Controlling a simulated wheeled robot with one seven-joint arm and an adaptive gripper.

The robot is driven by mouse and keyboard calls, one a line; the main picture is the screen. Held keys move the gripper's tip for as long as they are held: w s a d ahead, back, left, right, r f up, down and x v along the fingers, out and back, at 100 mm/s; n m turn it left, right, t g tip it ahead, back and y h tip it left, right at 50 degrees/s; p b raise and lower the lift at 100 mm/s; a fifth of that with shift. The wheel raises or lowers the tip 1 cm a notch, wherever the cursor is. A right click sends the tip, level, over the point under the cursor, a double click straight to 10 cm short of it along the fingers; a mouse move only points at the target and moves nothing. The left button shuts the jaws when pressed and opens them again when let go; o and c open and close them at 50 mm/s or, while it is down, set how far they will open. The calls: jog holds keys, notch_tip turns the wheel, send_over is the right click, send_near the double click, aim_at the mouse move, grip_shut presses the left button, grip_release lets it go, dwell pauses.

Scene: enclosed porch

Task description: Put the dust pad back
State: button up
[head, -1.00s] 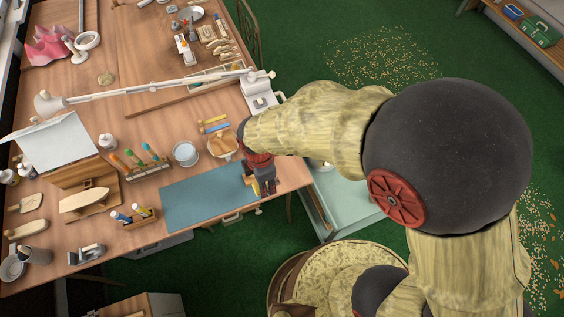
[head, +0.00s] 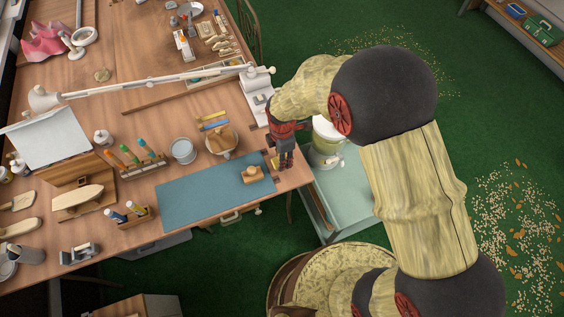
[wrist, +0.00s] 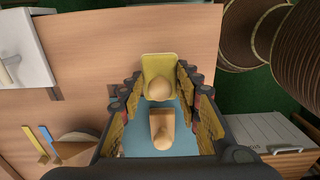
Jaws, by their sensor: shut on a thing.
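My gripper (head: 286,165) points down at the right end of the workbench, just right of the blue mat. In the wrist view its fingers (wrist: 160,92) are closed around a pale yellow pad with a round wooden knob (wrist: 158,78), which I take to be the dust pad. A bit of yellow shows beside the fingers in the head view (head: 275,161); the rest is hidden by the gripper. I cannot tell whether the pad touches the bench. A small wooden block (head: 252,175) rests on the blue mat (head: 205,197), left of the gripper; it also shows in the wrist view (wrist: 163,127).
A wooden bowl (head: 221,140) and a white lamp base (head: 256,92) stand close to the gripper. A pale green cart (head: 345,195) with a container (head: 327,150) stands just off the bench's right edge. Most of the mat is clear.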

jog(key=shift+f+b, duration=0.4)
jog(key=shift+f, duration=1.05)
jog(key=shift+s+f, duration=0.1)
jog(key=shift+f, duration=0.1)
jog(key=o, duration=1.1)
